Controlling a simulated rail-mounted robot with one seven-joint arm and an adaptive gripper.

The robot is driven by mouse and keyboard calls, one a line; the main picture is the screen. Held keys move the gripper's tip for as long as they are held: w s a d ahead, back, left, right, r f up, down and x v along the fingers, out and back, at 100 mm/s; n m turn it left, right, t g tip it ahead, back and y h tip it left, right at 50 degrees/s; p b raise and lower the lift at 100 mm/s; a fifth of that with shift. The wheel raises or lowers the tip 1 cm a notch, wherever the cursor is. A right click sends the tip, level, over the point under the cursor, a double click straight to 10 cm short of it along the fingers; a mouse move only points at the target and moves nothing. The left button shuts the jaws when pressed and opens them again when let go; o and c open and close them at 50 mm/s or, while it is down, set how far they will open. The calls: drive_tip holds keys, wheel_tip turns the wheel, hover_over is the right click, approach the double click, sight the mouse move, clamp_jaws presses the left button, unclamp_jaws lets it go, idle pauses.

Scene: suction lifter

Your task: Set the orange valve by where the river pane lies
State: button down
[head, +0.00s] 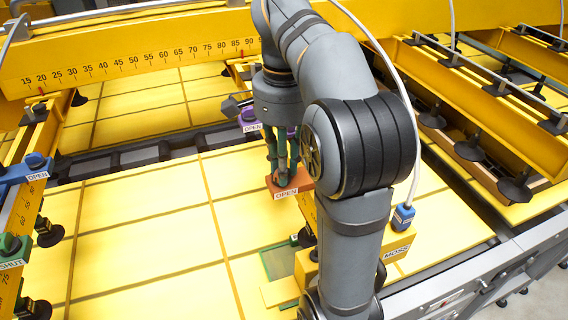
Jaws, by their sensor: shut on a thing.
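The orange valve (277,182) sits in the middle of the picture on a yellow beam and bears a plate reading OPEN. My gripper (283,172) points down at it with its green-grey fingers close together, shut on the valve's top. The fingers hide the part of the valve between them. I cannot make out which pane is the river pane; no label with that name shows. A greenish pane (278,262) lies below the valve, partly hidden by my arm.
A purple valve (249,116) reads OPEN behind. At the left, a blue valve (36,160) reads OPEN and a green one (12,244) reads SHUT. A yellow block (386,253) reads MOSS. A scaled yellow beam (130,50) crosses the back; suction cups (517,190) hang at right.

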drive_tip(key=m, duration=0.3)
drive_tip(key=shift+m, duration=0.4)
drive_tip(key=shift+s+a+m+b, duration=0.1)
drive_tip(key=shift+m+b, duration=0.2)
drive_tip(key=shift+m, duration=1.4)
drive_tip(key=c, duration=1.5)
unclamp_jaws()
drive_tip(key=shift+c, duration=0.2)
